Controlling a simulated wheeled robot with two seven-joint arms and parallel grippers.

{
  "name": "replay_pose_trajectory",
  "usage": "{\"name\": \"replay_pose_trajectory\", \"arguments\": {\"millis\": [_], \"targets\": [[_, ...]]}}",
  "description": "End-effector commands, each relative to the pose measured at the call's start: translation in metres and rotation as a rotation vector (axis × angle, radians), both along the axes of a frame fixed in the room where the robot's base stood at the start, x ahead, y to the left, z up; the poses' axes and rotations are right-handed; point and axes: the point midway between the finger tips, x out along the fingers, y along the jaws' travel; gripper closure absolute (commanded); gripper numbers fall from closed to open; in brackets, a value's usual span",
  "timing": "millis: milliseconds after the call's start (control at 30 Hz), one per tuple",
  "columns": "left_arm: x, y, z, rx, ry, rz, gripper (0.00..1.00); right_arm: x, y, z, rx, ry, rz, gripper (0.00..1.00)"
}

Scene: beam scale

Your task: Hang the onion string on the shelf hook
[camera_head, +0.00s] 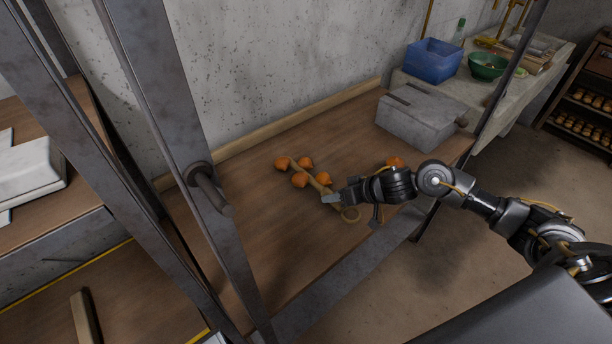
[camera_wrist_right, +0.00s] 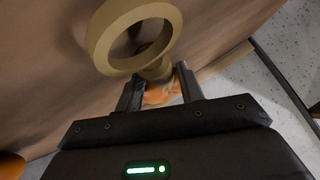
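The onion string (camera_head: 312,176) lies on the brown board in the head view, a tan braid with several orange onions and a ring (camera_head: 350,214) at its near end. In the right wrist view the ring (camera_wrist_right: 98,42) is large in front of the fingers. My right gripper (camera_head: 330,198) is at the braid near the ring. In the wrist view its fingers (camera_wrist_right: 158,85) stand apart on either side of the braid, with an orange onion beyond; no firm grip shows. The shelf hook (camera_head: 207,190) is a grey peg on the metal post. My left gripper is out of view.
A single onion (camera_head: 395,161) sits behind my right wrist. A grey metal box (camera_head: 418,118) stands at the board's far right end. Metal posts (camera_head: 165,100) rise at the left. The brown board (camera_head: 235,225) is bare between the hook and the string.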

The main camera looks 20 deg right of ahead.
Motion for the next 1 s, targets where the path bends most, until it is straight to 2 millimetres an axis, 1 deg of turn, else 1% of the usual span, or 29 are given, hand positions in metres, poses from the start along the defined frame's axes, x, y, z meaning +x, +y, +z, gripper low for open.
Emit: {"name": "replay_pose_trajectory", "arguments": {"millis": [33,200,300,667,767,867,1000], "targets": [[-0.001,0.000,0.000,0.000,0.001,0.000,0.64,0.000,0.000,0.000,0.000,0.000,0.000,0.66],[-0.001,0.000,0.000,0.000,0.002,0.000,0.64,0.000,0.000,0.000,0.000,0.000,0.000,0.88],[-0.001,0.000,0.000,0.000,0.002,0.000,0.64,0.000,0.000,0.000,0.001,0.000,-0.001,1.00],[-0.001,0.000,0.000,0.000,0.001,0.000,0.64,0.001,0.000,0.002,0.002,-0.004,-0.001,1.00],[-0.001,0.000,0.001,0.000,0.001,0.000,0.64,0.001,0.000,0.006,0.002,-0.004,-0.001,1.00],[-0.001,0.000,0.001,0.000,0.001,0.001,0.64,0.001,0.000,0.014,0.001,-0.005,0.000,1.00],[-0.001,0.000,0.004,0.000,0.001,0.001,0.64,0.002,-0.001,0.034,0.001,-0.008,0.000,1.00]]}}
